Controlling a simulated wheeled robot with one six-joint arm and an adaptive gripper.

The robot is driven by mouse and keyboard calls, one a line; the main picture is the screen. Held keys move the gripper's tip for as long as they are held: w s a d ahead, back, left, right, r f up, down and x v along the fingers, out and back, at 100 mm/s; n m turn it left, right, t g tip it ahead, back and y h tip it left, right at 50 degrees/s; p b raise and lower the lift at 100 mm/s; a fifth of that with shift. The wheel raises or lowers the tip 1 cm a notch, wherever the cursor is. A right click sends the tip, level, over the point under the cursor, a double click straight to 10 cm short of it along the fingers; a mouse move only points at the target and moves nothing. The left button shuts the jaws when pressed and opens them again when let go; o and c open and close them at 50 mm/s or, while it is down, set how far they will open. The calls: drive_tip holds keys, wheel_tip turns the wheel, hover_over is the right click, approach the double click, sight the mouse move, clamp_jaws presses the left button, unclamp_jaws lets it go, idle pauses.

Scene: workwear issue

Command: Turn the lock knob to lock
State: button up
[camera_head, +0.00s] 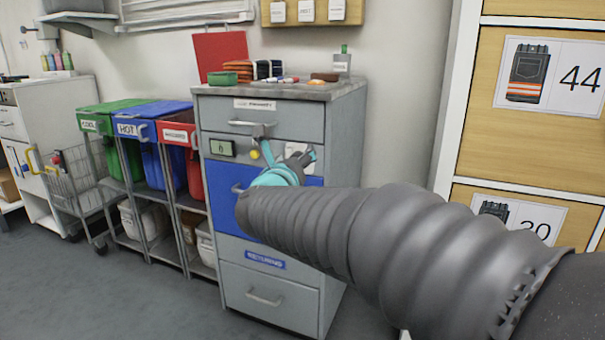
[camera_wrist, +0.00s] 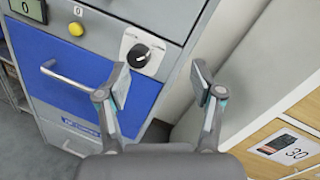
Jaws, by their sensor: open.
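The lock knob (camera_wrist: 139,57) is black, on a white round-marked plate (camera_wrist: 153,43), at the upper right of the grey cabinet front in the wrist view. Its marks are too small to read. My gripper (camera_wrist: 162,79) is open and empty, its two fingers spread apart. In the wrist view the knob lies up and left of the gap, near the left fingertip; contact cannot be told. In the head view my gripper (camera_head: 284,160) is in front of the cabinet's upper right, and the plate (camera_head: 297,149) shows partly behind it, with the knob not clear.
A yellow button (camera_wrist: 76,29) and a small display (camera_wrist: 27,9) are left of the knob. The blue drawer (camera_wrist: 66,101) with a protruding handle (camera_wrist: 64,75) is below. Caps and small items stand on the cabinet top (camera_head: 290,90). A wooden locker (camera_head: 520,130) stands at the right.

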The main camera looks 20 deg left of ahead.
drive_tip(key=s+a+f+m+h+b, duration=0.1)
drive_tip(key=s+a+f+m+h, duration=0.2)
drive_tip(key=a+f+m, duration=0.3)
drive_tip(key=w+d+m, duration=0.1)
drive_tip(key=w+d, duration=0.1)
drive_tip(key=w, duration=1.2)
drive_tip(key=shift+r+p, duration=0.25)
drive_tip(key=shift+p, duration=0.2)
drive_tip(key=shift+c, duration=0.3)
drive_tip(key=c, duration=1.1)
